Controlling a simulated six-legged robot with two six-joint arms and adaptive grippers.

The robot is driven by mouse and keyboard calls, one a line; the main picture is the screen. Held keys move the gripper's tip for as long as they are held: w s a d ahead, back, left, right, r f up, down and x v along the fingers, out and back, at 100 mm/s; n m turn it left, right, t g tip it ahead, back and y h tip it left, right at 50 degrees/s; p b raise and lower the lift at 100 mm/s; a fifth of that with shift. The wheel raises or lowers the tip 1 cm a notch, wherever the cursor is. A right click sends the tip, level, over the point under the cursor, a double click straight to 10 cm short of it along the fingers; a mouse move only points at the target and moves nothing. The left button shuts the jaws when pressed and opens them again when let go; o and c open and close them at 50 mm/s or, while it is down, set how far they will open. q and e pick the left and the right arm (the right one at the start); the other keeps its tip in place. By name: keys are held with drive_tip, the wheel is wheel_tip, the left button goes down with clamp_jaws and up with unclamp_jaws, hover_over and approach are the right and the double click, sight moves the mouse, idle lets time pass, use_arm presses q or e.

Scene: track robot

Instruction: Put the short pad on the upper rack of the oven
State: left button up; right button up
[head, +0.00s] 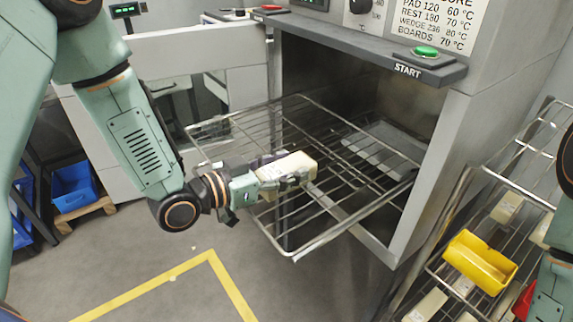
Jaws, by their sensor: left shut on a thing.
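My left gripper (268,180) is shut on a cream block-shaped pad (298,164), over the front left part of a wire rack (290,244). The rack sticks out of the open oven (455,165). I cannot tell whether the pad touches the wires or is just above them. The gripper's fingers cover part of the pad. My right arm shows only in part at the right edge, and its gripper is out of view.
A grey slab-like thing (375,150) shows inside the oven, partly behind the wires. A shelf rack at right holds a yellow tray (480,262) and cream blocks (507,208). The green START button (426,52) is on the oven's ledge. Yellow floor lines (150,287) lie below.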

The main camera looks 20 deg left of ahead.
use_arm(q)
drive_tip(key=o, duration=0.8)
drive_tip(key=shift+d+f, duration=0.1)
drive_tip(key=shift+d, duration=0.05)
drive_tip(key=o, duration=0.4)
drive_tip(key=shift+w+f, duration=0.1)
drive_tip(key=shift+c, duration=0.2)
drive_tip(key=shift+r, duration=0.2)
